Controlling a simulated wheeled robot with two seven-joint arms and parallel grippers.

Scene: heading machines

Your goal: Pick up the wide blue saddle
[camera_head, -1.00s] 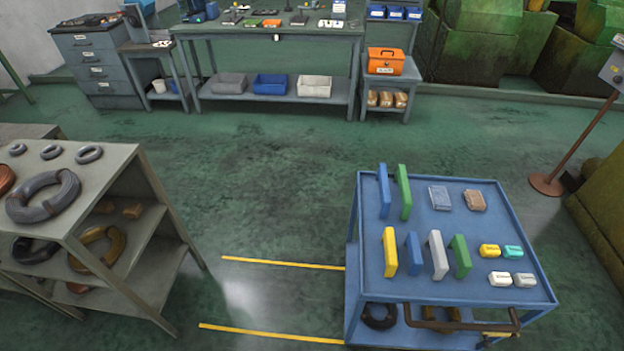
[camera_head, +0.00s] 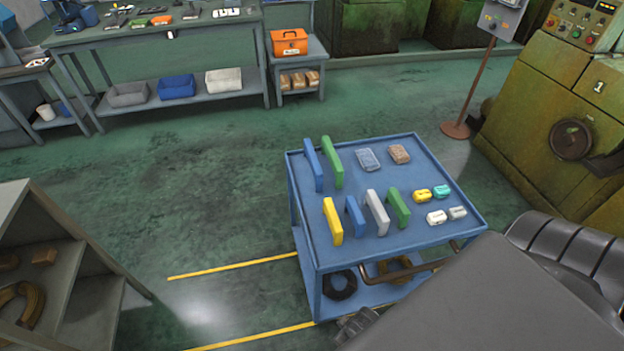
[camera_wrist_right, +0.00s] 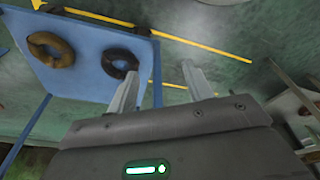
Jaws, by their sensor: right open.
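Two blue saddles stand on the blue cart's top (camera_head: 430,180). The larger blue saddle (camera_head: 314,165) is at the back left, close beside a green one (camera_head: 333,162). The smaller blue saddle (camera_head: 355,216) is in the front row, between a yellow saddle (camera_head: 333,221) and a grey one (camera_head: 377,212). Another green saddle (camera_head: 398,207) ends that row. My right gripper (camera_wrist_right: 162,72) is open and empty in the right wrist view, near the cart's lower shelf (camera_wrist_right: 85,80). My right arm covers the cart's front right in the head view. My left gripper is not in view.
Small yellow (camera_head: 421,195), teal and white blocks lie on the cart's right side. Dark and brown coils (camera_head: 340,283) lie on its lower shelf. A grey rack (camera_head: 75,250) stands at left and a green machine (camera_head: 560,130) at right. Floor left of the cart is clear.

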